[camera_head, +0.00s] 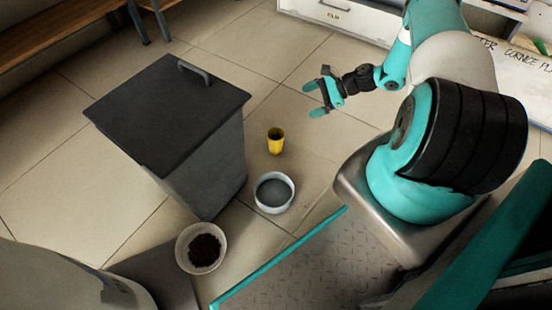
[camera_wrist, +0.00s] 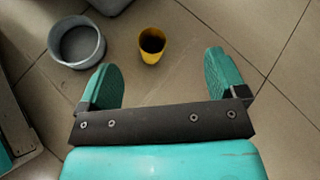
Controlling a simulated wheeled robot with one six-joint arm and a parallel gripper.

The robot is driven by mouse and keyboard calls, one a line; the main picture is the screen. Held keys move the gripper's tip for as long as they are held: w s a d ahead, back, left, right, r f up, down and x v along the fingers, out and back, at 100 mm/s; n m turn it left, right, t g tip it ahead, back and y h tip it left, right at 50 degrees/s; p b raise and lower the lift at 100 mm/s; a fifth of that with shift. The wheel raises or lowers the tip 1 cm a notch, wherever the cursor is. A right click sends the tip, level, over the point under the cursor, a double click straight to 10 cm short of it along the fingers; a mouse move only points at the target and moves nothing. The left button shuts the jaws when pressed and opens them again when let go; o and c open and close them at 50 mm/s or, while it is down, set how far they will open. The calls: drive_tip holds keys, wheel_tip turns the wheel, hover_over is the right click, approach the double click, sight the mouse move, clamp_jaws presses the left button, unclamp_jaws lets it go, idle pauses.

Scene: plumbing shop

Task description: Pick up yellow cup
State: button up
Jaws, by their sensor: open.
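A yellow cup (camera_head: 275,142) with a dark inside stands upright on the tiled floor in the head view, to the right of a grey bin. My gripper (camera_head: 312,99) is up and to the right of the cup there, raised above the floor. In the wrist view the yellow cup (camera_wrist: 152,46) shows beyond the gap between the two teal fingers. My gripper (camera_wrist: 164,70) is open and empty in that view, apart from the cup.
A white-rimmed bowl (camera_head: 274,192) stands close in front of the cup. A bowl of dark bits (camera_head: 202,248) is further toward the lower left. A tall grey lidded bin (camera_head: 180,120) stands left of the cup. The floor right of the cup is clear. White drawers (camera_head: 335,14) are at the back.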

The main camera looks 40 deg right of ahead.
sight(278, 146)
drive_tip(key=s+f+m+t+b, duration=0.1)
drive_tip(key=s+f+m+b, duration=0.1)
drive_tip(key=f, duration=0.4)
drive_tip(key=s+d+f+m+t+b, duration=0.1)
drive_tip(key=s+f+m+b, duration=0.1)
drive_tip(key=f, duration=0.4)
drive_tip(key=s+f+m+t+b, duration=0.1)
drive_tip(key=f+m, duration=0.1)
drive_tip(key=f, duration=0.4)
drive_tip(key=shift+s+d+h+b, duration=0.3)
drive_tip(key=shift+s+b, duration=0.1)
drive_tip(key=b+x, duration=0.5)
drive_tip(key=x, duration=0.6)
drive_tip(key=shift+w+r, duration=0.1)
drive_tip(key=b+x, duration=0.2)
drive_tip(key=x, duration=0.1)
drive_tip(key=b+x, duration=0.1)
drive_tip(key=shift+w+a+r, duration=0.1)
drive_tip(key=shift+w+a, duration=0.05)
drive_tip(key=shift+a, duration=0.4)
drive_tip(key=shift+w+a, duration=0.3)
drive_tip(key=shift+w, duration=0.1)
drive_tip(key=c, duration=1)
drive_tip(key=shift+r, duration=0.1)
drive_tip(key=shift+c, duration=0.2)
